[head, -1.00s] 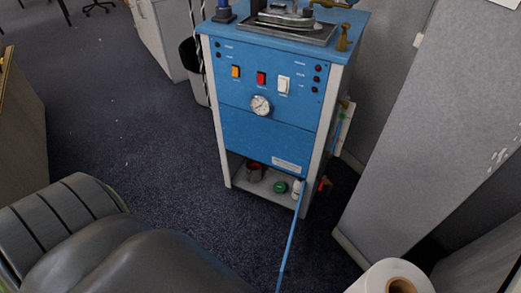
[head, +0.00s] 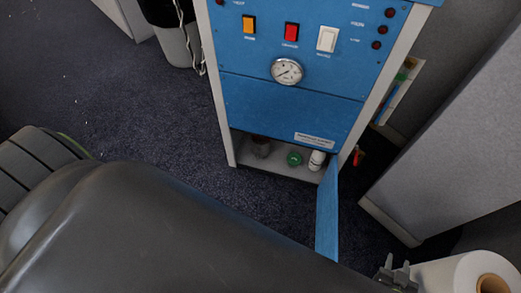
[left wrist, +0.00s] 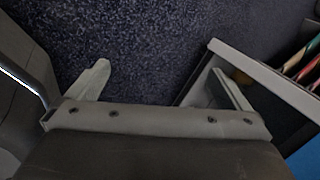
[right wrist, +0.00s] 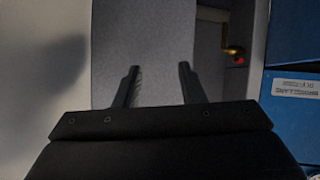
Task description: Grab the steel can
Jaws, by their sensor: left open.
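A dark greyish can (head: 261,147) stands at the left of the low open shelf in the blue cabinet, in the head view. It is shadowed, so I cannot tell for sure that it is steel. My right gripper (head: 397,268) shows at the lower right of the head view, well apart from the shelf; the right wrist view shows its fingers (right wrist: 158,88) spread and empty. My left gripper (left wrist: 160,88) has its fingers wide apart and empty in the left wrist view, over dark carpet with the cabinet at right. The can is not recognisable in either wrist view.
A green-topped can (head: 294,159) and a white bottle (head: 317,160) stand beside it on the shelf (head: 284,170). An open blue door (head: 328,215) juts forward at the shelf's right. A grey partition (head: 450,150) and white roll (head: 455,275) are at right. Carpet (head: 110,110) is clear at left.

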